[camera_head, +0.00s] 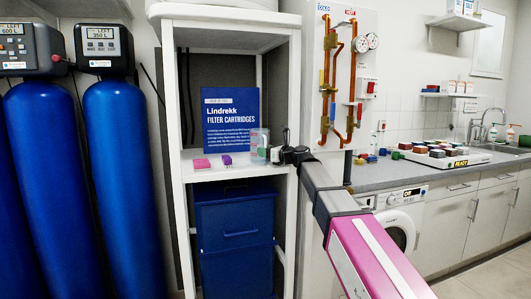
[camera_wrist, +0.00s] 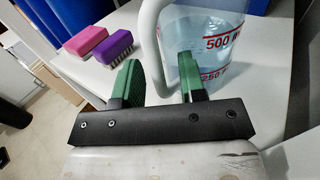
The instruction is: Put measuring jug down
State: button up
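The measuring jug (camera_head: 259,141) is clear, with red 500 and 250 marks and bluish contents. It appears to stand upright on the white shelf (camera_head: 222,174), near its right side. In the wrist view the jug (camera_wrist: 212,45) is just beyond my gripper (camera_wrist: 160,82). Its pale handle (camera_wrist: 147,38) comes down between the two green fingers, with a visible gap to each finger. My gripper is open around the handle. In the head view my gripper (camera_head: 277,154) is at the right of the jug, partly hidden by my wrist. The jug's base is partly hidden by the right finger.
A blue Lindrekk filter cartridges sign (camera_head: 231,118) stands behind. The shelf's right post (camera_head: 293,90) is close to my arm. Free shelf lies between brush and jug.

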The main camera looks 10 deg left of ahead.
jog(key=shift+r, duration=0.15)
jog(key=v, duration=1.2)
jog(key=shift+s, duration=0.1)
